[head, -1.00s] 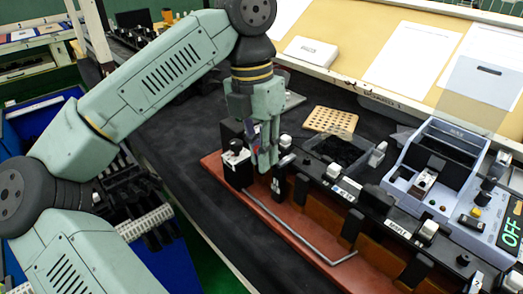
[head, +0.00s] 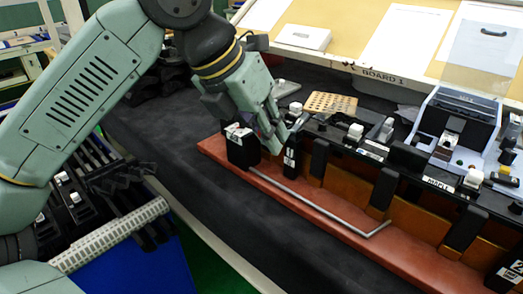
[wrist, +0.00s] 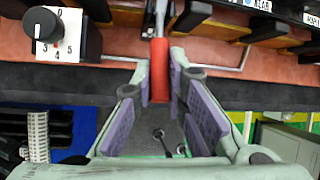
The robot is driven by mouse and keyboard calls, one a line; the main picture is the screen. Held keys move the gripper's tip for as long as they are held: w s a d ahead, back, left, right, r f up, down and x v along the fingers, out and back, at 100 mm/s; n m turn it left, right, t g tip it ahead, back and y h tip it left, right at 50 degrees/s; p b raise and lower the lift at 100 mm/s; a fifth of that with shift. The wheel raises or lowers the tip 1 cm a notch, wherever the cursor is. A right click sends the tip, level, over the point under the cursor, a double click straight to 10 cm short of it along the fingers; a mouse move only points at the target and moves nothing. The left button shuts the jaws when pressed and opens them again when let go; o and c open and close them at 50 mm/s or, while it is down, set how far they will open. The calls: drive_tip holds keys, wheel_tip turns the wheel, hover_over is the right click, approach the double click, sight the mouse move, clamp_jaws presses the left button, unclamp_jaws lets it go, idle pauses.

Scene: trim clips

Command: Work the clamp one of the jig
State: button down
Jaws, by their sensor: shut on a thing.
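The jig (head: 330,195) is a long red-brown base with a row of black blocks and clamps along it. A clamp's red handle (wrist: 160,72) shows in the wrist view, joined to a metal bar at the top. My gripper (head: 278,140) is tilted over the jig's left end, just above the black block marked 1 (head: 289,160). In the wrist view my gripper (wrist: 163,62) has its purple-padded fingers on both sides of the red handle, shut on it. My fingers hide most of this clamp in the head view.
A black box (head: 242,150) with a numbered dial (wrist: 45,25) stands close left of my gripper. A bent grey rod (head: 315,205) lies along the jig's front. A perforated tan board (head: 330,104) and a grey-blue device (head: 455,125) are behind. The dark table front is clear.

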drive_tip(key=f+t+h+b, duration=0.2)
drive_tip(key=b, duration=0.5)
drive_tip(key=f+t+h+b, duration=0.3)
drive_tip(key=b, duration=0.5)
drive_tip(key=shift+s+a+f+m, duration=0.1)
drive_tip(key=shift+a+f+m, duration=0.1)
drive_tip(key=shift+f+m, duration=0.15)
drive_tip(key=shift+f+t+h+b, duration=0.1)
drive_tip(key=shift+t+h+b, duration=0.35)
drive_tip(key=shift+b, duration=0.65)
drive_tip(key=shift+d, duration=0.1)
drive_tip(key=c, duration=1.6)
unclamp_jaws()
